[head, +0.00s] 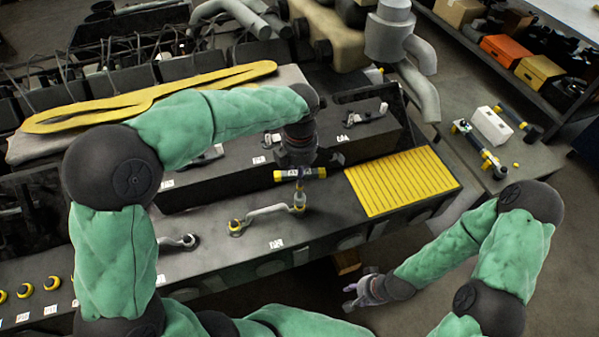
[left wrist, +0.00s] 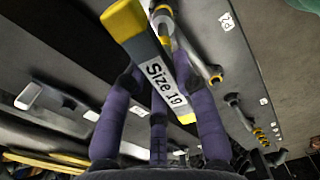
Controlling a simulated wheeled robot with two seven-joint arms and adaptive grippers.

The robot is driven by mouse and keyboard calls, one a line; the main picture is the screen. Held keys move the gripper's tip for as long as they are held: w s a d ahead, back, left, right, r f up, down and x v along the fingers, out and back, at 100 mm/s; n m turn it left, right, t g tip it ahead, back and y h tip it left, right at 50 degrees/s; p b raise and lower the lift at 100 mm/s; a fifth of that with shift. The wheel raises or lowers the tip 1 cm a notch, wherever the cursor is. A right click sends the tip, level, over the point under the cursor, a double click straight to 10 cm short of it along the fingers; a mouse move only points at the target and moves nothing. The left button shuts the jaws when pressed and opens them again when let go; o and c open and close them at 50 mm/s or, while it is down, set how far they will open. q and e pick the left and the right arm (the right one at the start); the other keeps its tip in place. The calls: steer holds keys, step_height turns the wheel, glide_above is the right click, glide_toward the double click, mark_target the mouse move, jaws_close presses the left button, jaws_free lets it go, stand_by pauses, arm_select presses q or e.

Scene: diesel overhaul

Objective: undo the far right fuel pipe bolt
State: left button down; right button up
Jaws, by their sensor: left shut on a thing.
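My left gripper (head: 298,168) is shut on a black and yellow tool handle (head: 290,175), labelled Size 19 in the left wrist view (left wrist: 163,82). The handle lies level across the purple fingers. Below it, a yellow-ringed bolt (head: 299,199) stands at the right end of a grey fuel pipe (head: 266,211). The tool's lower end is over this bolt; I cannot tell whether they touch. Another yellow-ringed bolt (head: 235,226) is at the pipe's left end. My right gripper (head: 357,292) has its fingers spread, low in front of the bench, and is empty.
A yellow ribbed mat (head: 403,183) lies right of the pipe. A raised dark block (head: 240,165) runs behind it. A side table (head: 510,165) at right holds more tools and a white box (head: 491,126). The left bench front holds yellow-ringed parts (head: 52,283).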

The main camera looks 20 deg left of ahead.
arm_select(q)
steer(key=m+p, duration=0.1)
steer(key=m, duration=0.3)
steer(key=shift+s, duration=0.1)
steer(key=m+p, duration=0.1)
steer(key=m, duration=0.4)
steer(key=shift+s+d, duration=0.1)
steer(key=m+p, duration=0.1)
steer(key=m, duration=0.3)
steer(key=m+p, duration=0.1)
steer(key=m, duration=0.2)
steer(key=shift+s+d+m, duration=0.1)
steer(key=shift+s+m, duration=0.05)
steer(key=shift+m, duration=0.25)
steer(key=m+p, duration=0.2)
steer(key=m, duration=0.2)
steer(key=shift+m, duration=0.3)
steer(key=m+p, duration=0.1)
steer(key=m, duration=0.2)
steer(key=shift+s, duration=0.1)
steer(key=m+p, duration=0.1)
steer(key=m, duration=0.2)
steer(key=shift+s+d+m+p, duration=0.1)
steer(key=shift+m+p, duration=0.2)
steer(key=shift+m, duration=0.1)
steer(key=m+p, duration=0.2)
steer(key=m, duration=0.2)
steer(key=shift+m, duration=0.5)
steer(key=shift+f, duration=0.15)
